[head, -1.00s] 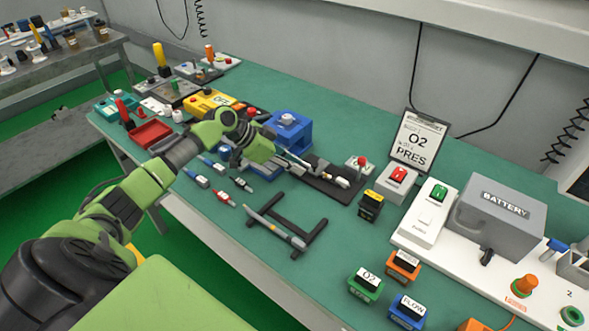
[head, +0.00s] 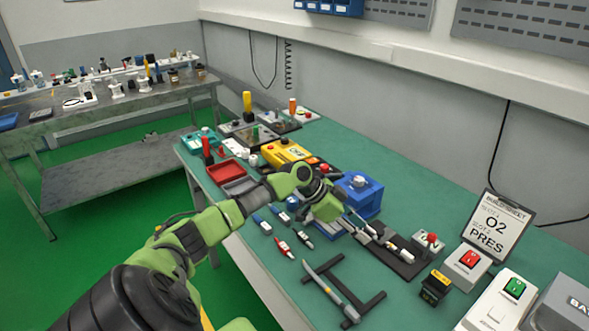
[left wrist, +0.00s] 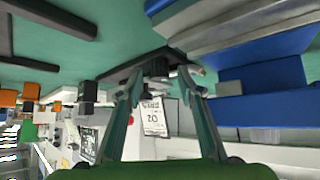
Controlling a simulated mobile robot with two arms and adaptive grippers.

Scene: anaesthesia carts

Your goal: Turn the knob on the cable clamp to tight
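A long dark base (head: 405,262) with a grey and white cylindrical piece on it lies on the green bench. It looks like the cable clamp, but I cannot make out its knob or the knob's setting. My left gripper (head: 362,223) reaches over the near-left end of this base, beside a blue block device with a round grey top (head: 358,182). In the left wrist view my left gripper (left wrist: 160,75) has its two fingers apart, with a dark block (left wrist: 155,66) showing between the tips. I cannot tell if they touch it. My right gripper is in no view.
A dark H-shaped stand with a grey tool (head: 335,292) and several small screwdrivers (head: 285,247) lie in front.

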